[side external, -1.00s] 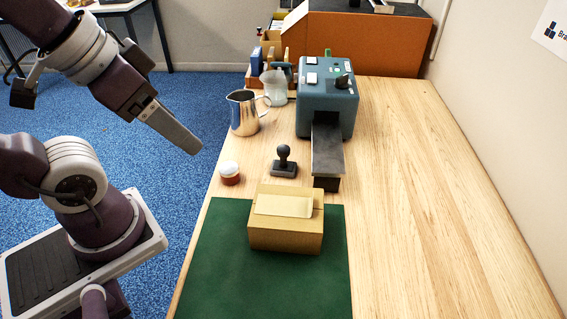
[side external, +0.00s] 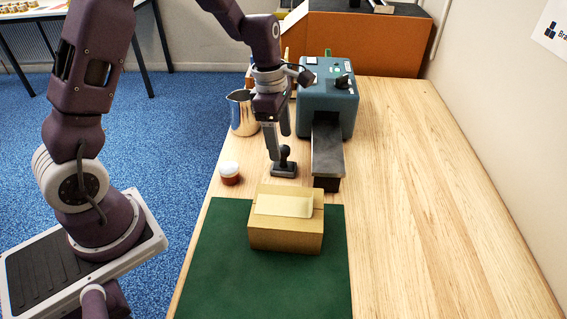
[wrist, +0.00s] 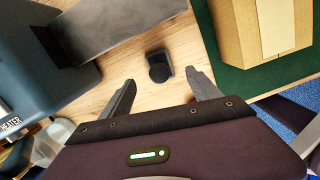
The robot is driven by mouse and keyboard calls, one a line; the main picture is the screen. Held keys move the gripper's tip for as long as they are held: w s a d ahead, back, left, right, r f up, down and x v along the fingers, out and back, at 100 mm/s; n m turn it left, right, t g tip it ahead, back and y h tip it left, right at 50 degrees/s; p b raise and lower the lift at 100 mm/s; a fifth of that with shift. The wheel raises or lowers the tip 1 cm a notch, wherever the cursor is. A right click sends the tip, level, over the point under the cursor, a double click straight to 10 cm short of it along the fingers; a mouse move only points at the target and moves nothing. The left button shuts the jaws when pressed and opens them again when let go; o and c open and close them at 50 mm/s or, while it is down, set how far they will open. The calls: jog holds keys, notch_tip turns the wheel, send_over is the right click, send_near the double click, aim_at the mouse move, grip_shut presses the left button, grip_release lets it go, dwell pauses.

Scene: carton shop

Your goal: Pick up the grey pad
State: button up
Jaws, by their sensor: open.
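The grey pad (side external: 284,171) is a small dark grey rectangular block with an upright black knob handle, standing on the wooden table. In the wrist view the pad (wrist: 157,58) shows from above, its round knob nearest the camera. My gripper (side external: 281,148) points down at the pad, with its fingers close to the knob in the side view. In the wrist view my gripper (wrist: 160,79) is open, one finger to each side of the knob with gaps between. Nothing is held. A finger partly hides the knob in the side view.
A blue-grey heater machine (side external: 326,105) with a dark plate (side external: 327,150) stands close on the right. A steel jug (side external: 242,113) and a red-and-white jar (side external: 229,173) are on the left. A cardboard box (side external: 285,236) sits in front on a green mat (side external: 215,270). The table's right side is clear.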

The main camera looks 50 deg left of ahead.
aim_at(285, 159)
jog(key=f, duration=0.4)
jog(key=d+f, duration=0.1)
jog(key=f, duration=0.1)
jog(key=shift+w+f, duration=0.4)
jog(key=c, duration=1.5)
